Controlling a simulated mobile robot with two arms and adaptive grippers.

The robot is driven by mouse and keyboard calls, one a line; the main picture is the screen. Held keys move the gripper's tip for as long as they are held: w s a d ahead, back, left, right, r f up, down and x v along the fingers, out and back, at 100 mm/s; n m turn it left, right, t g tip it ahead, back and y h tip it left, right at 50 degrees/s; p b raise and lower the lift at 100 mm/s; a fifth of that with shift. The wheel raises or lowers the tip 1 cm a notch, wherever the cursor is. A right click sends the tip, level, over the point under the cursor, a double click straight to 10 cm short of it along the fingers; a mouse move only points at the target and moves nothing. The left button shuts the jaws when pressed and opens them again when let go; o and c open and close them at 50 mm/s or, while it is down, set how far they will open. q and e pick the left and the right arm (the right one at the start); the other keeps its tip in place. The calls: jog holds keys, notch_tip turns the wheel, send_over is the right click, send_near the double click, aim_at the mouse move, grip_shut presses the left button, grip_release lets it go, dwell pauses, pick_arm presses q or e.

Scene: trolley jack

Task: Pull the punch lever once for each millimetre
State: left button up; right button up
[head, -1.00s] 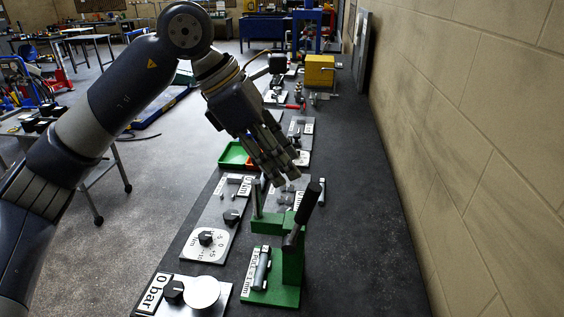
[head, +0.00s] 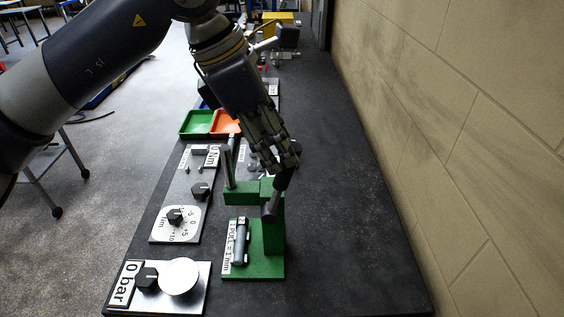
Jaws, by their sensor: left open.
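A green punch press (head: 267,237) stands on the dark bench, with a label on its base plate reading "1 PULL = 1 mm" (head: 229,246). Its black punch lever (head: 271,204) rises from the top of the frame, tilted up and to the right. My left gripper (head: 285,163) comes from above with its fingers pointing down at the lever's upper end. The fingers are open and overlap the lever's tip in the picture; I cannot tell whether they touch it. My right gripper is not in view.
Left of the press is a plate with a dial (head: 176,216) and a "0 Nm" label. A "0 bar" plate with a round white disc (head: 179,276) lies at front left. Green (head: 197,123) and orange (head: 225,122) trays sit behind. The bench's right side is clear up to the block wall.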

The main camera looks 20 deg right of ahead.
aim_at(288, 184)
pick_arm(q)
jog(key=p+x, duration=0.1)
jog(key=x, duration=0.3)
jog(key=shift+w+d+f, duration=0.15)
jog(key=shift+f, duration=0.2)
jog(key=shift+p+x, duration=0.35)
jog(key=shift+x, duration=0.6)
grip_shut()
jog(key=shift+f, duration=0.1)
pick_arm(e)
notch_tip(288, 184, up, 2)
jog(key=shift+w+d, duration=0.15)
